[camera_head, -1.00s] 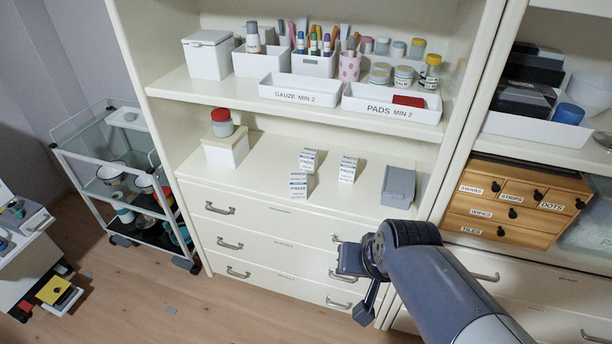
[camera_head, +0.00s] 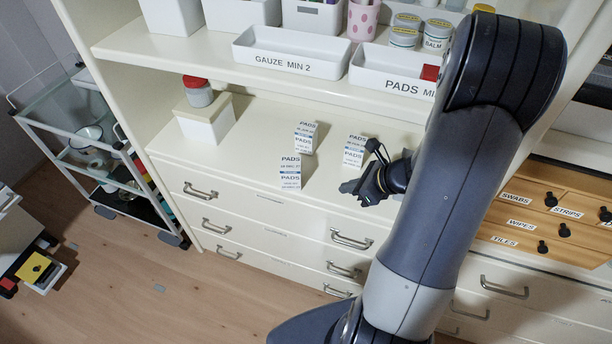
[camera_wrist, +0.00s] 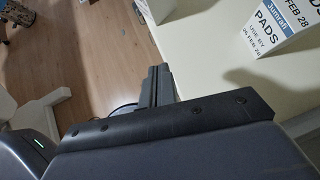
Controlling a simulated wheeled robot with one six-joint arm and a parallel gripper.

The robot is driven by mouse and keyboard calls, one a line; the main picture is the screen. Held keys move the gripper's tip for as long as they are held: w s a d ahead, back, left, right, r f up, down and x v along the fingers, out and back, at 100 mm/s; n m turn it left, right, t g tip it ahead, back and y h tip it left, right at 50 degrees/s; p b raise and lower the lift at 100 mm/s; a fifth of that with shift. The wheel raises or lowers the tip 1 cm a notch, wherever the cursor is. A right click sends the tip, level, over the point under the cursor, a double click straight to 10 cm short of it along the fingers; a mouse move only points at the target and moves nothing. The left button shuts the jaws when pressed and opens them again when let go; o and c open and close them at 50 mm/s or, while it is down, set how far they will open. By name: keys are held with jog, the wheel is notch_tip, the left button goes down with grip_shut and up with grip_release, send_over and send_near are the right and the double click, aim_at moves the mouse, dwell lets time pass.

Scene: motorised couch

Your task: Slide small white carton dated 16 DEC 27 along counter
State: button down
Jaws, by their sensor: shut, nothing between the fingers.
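Several small white PADS cartons stand on the cream counter (camera_head: 245,155): a front-left one (camera_head: 290,172), a back one (camera_head: 305,138) and a right one (camera_head: 354,151). Their dates are too small to read surely in the head view. My gripper (camera_head: 362,188) is shut and empty at the counter's front edge, in front of the right carton and right of the front-left one. In the wrist view my gripper fingers (camera_wrist: 156,86) are together, and a carton (camera_wrist: 272,27) at the upper right reads USE BY 26 FEB 28.
A white box with a red-lidded jar (camera_head: 198,93) stands at the counter's left. The shelf above holds a GAUZE tray (camera_head: 290,50) and a PADS tray (camera_head: 390,75). Drawer handles (camera_head: 352,240) project below the counter. My arm hides the counter's right end.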

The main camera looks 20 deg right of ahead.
aim_at(301, 188)
jog(key=x, duration=0.9)
jog(key=shift+a+f, duration=0.2)
jog(key=shift+f, duration=0.05)
jog(key=w+a+p, duration=0.1)
jog(key=w+a, duration=0.1)
jog(key=shift+w, duration=0.25)
jog(key=shift+w+a+f, duration=0.1)
jog(key=shift+w+a, duration=0.3)
jog(key=shift+w, duration=0.1)
jog(key=w+a+b, duration=0.1)
jog(key=w+a, duration=0.4)
jog(key=w, duration=0.1)
jog(key=w+a+b, duration=0.1)
jog(key=w+a, duration=0.5)
jog(key=shift+a, duration=0.2)
